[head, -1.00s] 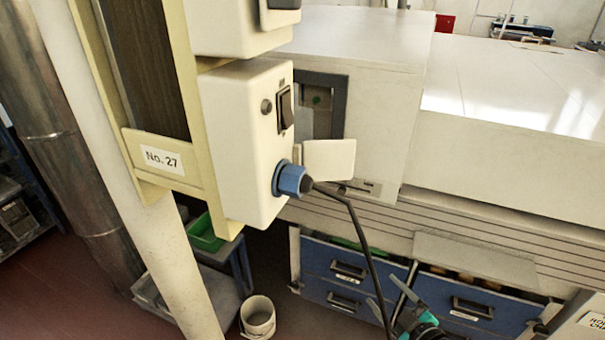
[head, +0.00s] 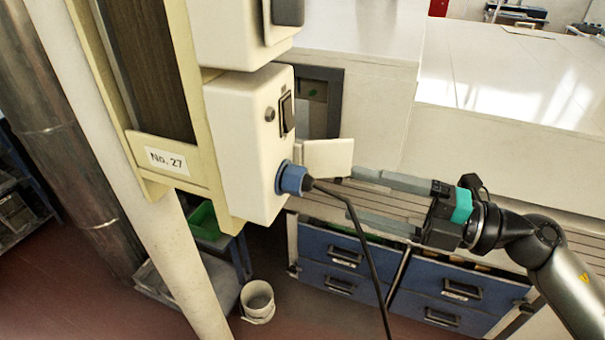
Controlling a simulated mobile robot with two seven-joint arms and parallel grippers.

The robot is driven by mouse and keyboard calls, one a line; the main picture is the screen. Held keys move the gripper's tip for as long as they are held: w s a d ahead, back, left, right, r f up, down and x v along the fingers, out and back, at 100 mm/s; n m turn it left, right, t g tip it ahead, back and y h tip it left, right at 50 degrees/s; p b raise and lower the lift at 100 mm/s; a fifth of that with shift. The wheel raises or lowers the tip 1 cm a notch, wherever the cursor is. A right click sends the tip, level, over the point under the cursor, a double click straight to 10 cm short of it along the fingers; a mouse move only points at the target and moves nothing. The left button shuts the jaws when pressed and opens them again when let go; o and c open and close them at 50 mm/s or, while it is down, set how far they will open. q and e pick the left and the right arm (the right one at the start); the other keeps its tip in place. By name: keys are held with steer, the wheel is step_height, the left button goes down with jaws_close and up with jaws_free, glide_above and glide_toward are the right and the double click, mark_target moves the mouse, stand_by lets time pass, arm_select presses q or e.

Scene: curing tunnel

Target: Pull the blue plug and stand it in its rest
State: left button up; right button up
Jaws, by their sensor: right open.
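The blue plug (head: 292,179) sits in the side of a cream switch box (head: 245,140), its dark cable running from its end down to the right. My right gripper (head: 352,195) is to the right of the plug, fingers pointing left towards it. It is open and empty, and the cable passes near its fingertips; I cannot tell whether the cable is in front of them or between them. A cream plate (head: 327,158) stands out just above and right of the plug. I cannot make out a rest for the plug. My left gripper is not in view.
The box hangs on a cream post frame labelled No. 27 (head: 166,161). Blue drawers (head: 345,252) lie below and behind my right gripper. A white bucket (head: 258,299) stands on the floor. A large white machine housing (head: 500,130) fills the back right.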

mark_target(306, 183)
steer(key=shift+s+r, duration=0.1)
steer(key=shift+s, duration=0.05)
steer(key=p+x, duration=0.3)
steer(key=x, duration=0.4)
steer(key=shift+a+r, duration=0.15)
steer(key=shift+a, duration=0.25)
steer(key=shift+w+a+p, duration=0.25)
steer(key=shift+a+p, duration=0.1)
steer(key=shift+a, duration=0.3)
steer(key=shift+p, duration=0.45)
stand_by(0.6)
steer(key=shift+c, duration=0.2)
jaws_close()
stand_by(0.4)
